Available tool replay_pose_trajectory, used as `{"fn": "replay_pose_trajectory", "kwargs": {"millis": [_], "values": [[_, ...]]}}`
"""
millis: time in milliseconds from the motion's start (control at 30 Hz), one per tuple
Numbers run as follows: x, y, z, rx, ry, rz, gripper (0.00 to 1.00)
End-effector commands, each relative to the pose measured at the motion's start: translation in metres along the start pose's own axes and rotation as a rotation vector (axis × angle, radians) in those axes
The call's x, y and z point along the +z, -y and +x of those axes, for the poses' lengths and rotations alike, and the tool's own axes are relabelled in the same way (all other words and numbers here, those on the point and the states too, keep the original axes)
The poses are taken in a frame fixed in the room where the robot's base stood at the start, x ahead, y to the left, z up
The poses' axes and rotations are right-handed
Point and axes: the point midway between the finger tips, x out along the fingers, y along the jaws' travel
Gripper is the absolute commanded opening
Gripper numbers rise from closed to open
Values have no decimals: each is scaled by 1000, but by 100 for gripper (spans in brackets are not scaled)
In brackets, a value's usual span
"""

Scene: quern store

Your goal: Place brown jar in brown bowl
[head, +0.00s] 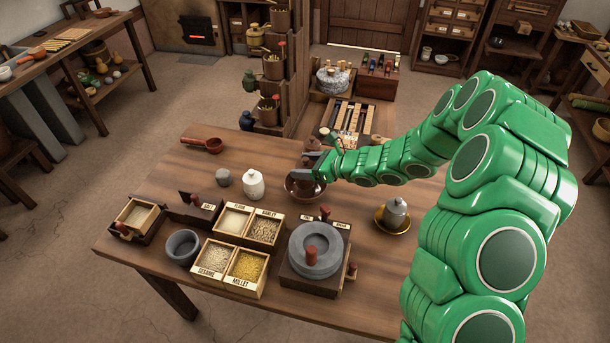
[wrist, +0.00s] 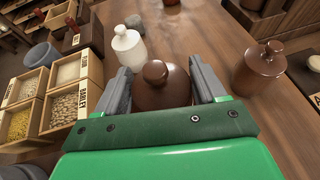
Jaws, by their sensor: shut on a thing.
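My gripper (head: 312,168) is shut on a dark brown lidded jar (wrist: 163,88). Its round knob and shoulders show between the two grey fingers in the wrist view. In the head view the held jar is mostly hidden by the fingers. The brown bowl (head: 291,188) is on the table directly under my gripper. The jar is over or within the bowl; I cannot tell whether it touches the bottom. A second brown jar (wrist: 262,68) stands on the table behind, and shows partly in the head view (head: 312,145).
A white jar (head: 254,184) and grey stone (head: 223,178) stand left of the bowl. Grain boxes (head: 238,250) and a quern (head: 315,250) are in front. A grey jar (head: 396,214) sits in a golden bowl (head: 380,222) at the right. The back-left tabletop is mostly clear.

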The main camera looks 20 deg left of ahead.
Motion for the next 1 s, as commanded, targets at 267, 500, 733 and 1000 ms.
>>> {"fn": "replay_pose_trajectory", "kwargs": {"millis": [267,500,733,1000], "values": [[-13,0,5,0,0,3,24],[-35,0,15,0,2,2,24],[-39,0,16,-1,3,0,24],[-42,0,17,0,1,0,73]]}}
